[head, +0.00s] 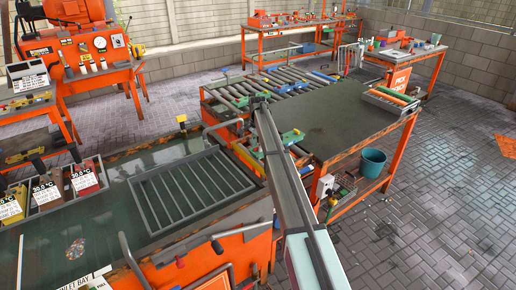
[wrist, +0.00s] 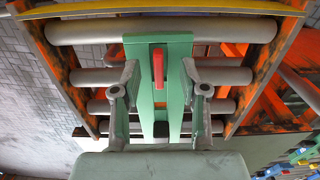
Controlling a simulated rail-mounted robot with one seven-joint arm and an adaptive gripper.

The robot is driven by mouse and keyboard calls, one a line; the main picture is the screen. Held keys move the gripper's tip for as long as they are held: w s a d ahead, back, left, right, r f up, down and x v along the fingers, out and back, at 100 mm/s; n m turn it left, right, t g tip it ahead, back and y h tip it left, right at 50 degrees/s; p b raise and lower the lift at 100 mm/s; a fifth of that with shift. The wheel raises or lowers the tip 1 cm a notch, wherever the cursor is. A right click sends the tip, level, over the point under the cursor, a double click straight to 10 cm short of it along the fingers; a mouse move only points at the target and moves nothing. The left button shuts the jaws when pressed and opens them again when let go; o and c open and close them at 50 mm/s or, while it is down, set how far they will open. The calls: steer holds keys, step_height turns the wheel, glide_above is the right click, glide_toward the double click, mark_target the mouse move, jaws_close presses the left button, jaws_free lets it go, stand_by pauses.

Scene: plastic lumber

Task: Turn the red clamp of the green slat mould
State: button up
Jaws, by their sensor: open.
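In the wrist view the green slat mould (wrist: 174,48) lies across grey rollers, its long body running down the picture under my gripper. The red clamp (wrist: 158,68) is a short narrow bar on the mould's upper part, lined up with the mould's length. My gripper (wrist: 160,74) is open, one finger on each side of the red clamp, with visible gaps between the fingers and the clamp. The mould's lower end is hidden behind my gripper's body. In the head view my arm covers part of the roller line, and I cannot make out the clamp there.
An orange-framed roller conveyor (head: 236,97) and a dark table (head: 345,112) stand beyond my arm. A water tank with a grey rack (head: 192,188) lies left. A teal bucket (head: 373,162) sits on the lower shelf at right. The paved floor at right is mostly clear.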

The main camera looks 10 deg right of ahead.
steer(key=shift+r+p, duration=1.2)
steer(key=shift+r, duration=2.3)
